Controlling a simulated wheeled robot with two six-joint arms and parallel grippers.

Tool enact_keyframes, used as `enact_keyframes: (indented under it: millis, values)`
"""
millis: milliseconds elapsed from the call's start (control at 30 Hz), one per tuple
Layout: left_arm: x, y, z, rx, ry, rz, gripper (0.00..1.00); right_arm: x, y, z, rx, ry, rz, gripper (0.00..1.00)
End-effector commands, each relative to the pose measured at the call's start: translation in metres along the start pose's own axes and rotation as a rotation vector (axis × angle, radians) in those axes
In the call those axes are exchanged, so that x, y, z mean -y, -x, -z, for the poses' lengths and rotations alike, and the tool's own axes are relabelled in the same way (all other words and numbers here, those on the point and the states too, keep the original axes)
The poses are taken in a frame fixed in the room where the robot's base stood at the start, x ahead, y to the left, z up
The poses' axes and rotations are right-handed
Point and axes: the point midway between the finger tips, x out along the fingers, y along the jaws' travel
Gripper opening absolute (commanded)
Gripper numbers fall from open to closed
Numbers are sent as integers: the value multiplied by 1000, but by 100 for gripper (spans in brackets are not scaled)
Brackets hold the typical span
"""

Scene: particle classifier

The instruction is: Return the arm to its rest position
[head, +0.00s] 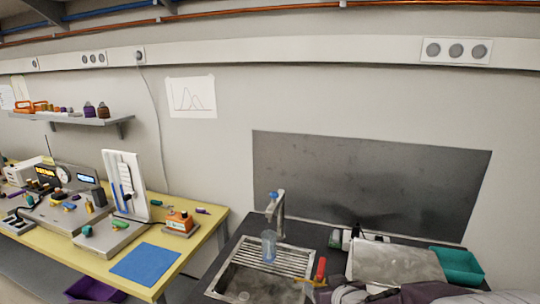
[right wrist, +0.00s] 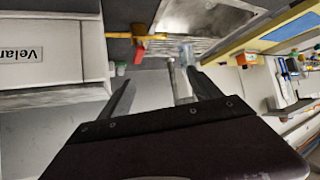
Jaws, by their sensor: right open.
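My right gripper (right wrist: 161,76) is open and empty in the right wrist view, its two dark fingers spread apart with nothing between them. In the head view my right arm enters at the bottom right, low in front of the black counter (head: 318,240); its fingers are hard to make out there. My left gripper is in neither view.
A sink (head: 245,284) with a tap (head: 280,212) and a clear bluish cup (head: 268,246) is set in the counter. A yellow part with a red handle (head: 321,268) stands near my right arm. A teal tray (head: 458,266) is at right. A yellow bench (head: 85,257) is left.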

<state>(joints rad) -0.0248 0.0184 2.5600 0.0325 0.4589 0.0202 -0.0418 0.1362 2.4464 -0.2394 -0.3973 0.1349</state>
Motion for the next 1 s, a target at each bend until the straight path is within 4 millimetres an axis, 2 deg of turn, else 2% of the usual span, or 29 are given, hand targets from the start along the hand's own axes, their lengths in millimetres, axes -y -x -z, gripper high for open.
enact_keyframes:
  millis: [33, 133, 200, 300, 400, 533, 1000]
  values:
    - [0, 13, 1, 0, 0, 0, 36, -8, 17, -8, 76, -26, -30, 74]
    - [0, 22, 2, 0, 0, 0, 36, -17, 46, -57, 293, -93, -79, 74]
    - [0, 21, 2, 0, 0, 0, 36, -15, 67, -100, 461, -137, -92, 74]
    - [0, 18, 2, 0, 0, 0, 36, -5, 95, -149, 668, -180, -87, 74]
    - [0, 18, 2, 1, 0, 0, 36, 2, 115, -173, 796, -198, -75, 74]
    - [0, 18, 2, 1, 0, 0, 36, 5, 124, -181, 847, -190, -66, 74]
    - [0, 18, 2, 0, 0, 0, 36, 4, 123, -180, 844, -187, -66, 74]
